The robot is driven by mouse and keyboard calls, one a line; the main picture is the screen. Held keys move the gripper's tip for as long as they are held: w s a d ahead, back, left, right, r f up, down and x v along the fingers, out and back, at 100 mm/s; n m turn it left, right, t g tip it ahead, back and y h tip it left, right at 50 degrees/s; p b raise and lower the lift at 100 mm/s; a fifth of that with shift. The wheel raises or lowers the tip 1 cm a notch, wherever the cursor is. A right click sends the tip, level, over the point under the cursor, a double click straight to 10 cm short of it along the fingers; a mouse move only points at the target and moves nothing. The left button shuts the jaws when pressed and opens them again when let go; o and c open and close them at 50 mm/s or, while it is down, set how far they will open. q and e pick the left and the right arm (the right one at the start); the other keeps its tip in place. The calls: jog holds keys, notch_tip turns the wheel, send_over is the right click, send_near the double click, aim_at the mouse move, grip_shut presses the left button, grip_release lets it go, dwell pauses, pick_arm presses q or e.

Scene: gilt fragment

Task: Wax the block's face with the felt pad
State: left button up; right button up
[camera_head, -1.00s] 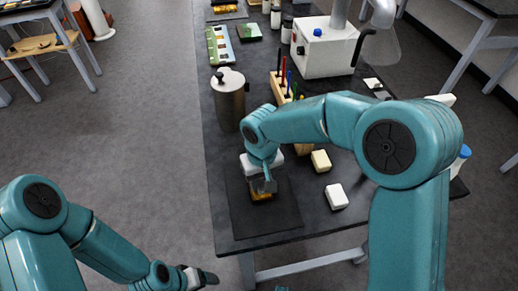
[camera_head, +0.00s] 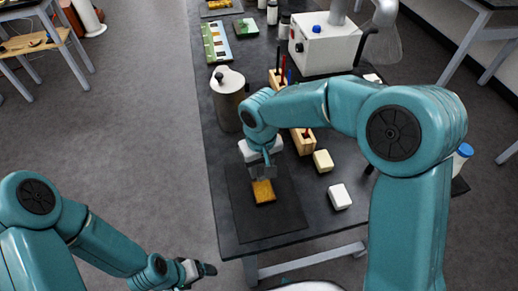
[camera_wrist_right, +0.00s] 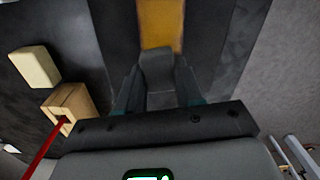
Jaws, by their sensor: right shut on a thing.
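The block (camera_head: 263,192) is a small golden-brown slab lying on a dark mat (camera_head: 240,214) near the table's front edge. It also shows at the top of the right wrist view (camera_wrist_right: 161,22). My right gripper (camera_head: 263,172) is at the block's far end and is shut on a grey piece, which looks like the felt pad (camera_wrist_right: 158,72). The pad overlaps the block's end in the wrist view; I cannot tell whether it touches the face. My left gripper (camera_head: 200,270) is low at the left, off the table, its jaw gap unclear.
A cream block (camera_head: 323,160) and a white block (camera_head: 340,196) lie right of the mat. A wooden rack (camera_head: 303,142) with coloured tools and a metal canister (camera_head: 228,100) stand behind. A white machine (camera_head: 325,46) stands further back. The mat's front part is clear.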

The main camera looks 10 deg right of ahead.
jog(key=shift+s+r, duration=0.15)
jog(key=shift+r, duration=0.35)
jog(key=shift+w+r+p, duration=0.15)
jog(key=shift+r+p, duration=0.35)
jog(key=shift+w+r+p, duration=0.15)
jog(key=shift+r+p, duration=0.35)
jog(key=shift+s+r+p, duration=0.25)
jog(key=shift+r+p, duration=0.3)
jog(key=shift+r, duration=0.6)
jog(key=shift+w, duration=0.15)
jog(key=shift+a, duration=0.1)
